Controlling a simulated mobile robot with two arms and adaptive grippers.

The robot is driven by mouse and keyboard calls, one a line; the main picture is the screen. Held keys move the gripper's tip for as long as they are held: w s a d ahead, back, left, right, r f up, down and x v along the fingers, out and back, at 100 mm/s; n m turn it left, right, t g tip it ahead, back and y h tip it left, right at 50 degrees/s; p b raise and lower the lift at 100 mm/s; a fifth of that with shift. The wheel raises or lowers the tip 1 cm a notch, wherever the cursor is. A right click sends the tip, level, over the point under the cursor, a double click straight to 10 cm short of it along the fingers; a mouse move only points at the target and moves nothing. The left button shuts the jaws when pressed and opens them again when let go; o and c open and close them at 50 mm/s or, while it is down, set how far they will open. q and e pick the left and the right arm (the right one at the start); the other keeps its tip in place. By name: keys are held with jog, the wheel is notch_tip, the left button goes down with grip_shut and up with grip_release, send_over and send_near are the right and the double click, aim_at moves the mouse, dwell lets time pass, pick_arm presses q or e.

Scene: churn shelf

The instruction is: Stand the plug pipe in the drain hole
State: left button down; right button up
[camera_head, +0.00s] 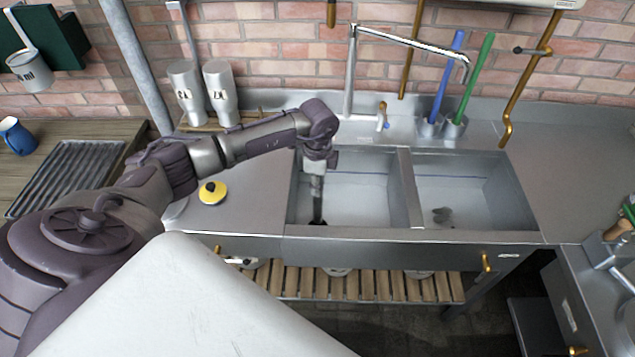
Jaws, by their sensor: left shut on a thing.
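My left gripper (318,166) points down over the left basin (365,200) of the steel double sink, near that basin's left side. It is shut on the plug pipe (317,194), a slim grey pipe that hangs about upright below the fingers. The pipe's lower end is inside the basin, over a dark spot near the front left. I cannot tell whether that spot is the drain hole, or whether the pipe touches the bottom. The right basin (465,190) has a dark drain area (441,215) on its floor. My right gripper is out of view.
The tap (408,42) arches over the sink from behind. A blue handle (447,75) and a green handle (478,75) stand in holders at the back. A yellow round object (213,192) lies on the left drainboard. A slatted shelf (370,287) is below.

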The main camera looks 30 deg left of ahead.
pick_arm(q)
jog(key=shift+f+b, duration=0.8)
jog(key=shift+f, duration=0.35)
jog(key=shift+f+b, duration=1.1)
jog(key=shift+f, duration=0.45)
jog(key=c, duration=0.9)
grip_release()
jog(key=shift+o, duration=0.2)
notch_tip(320, 180, up, 12)
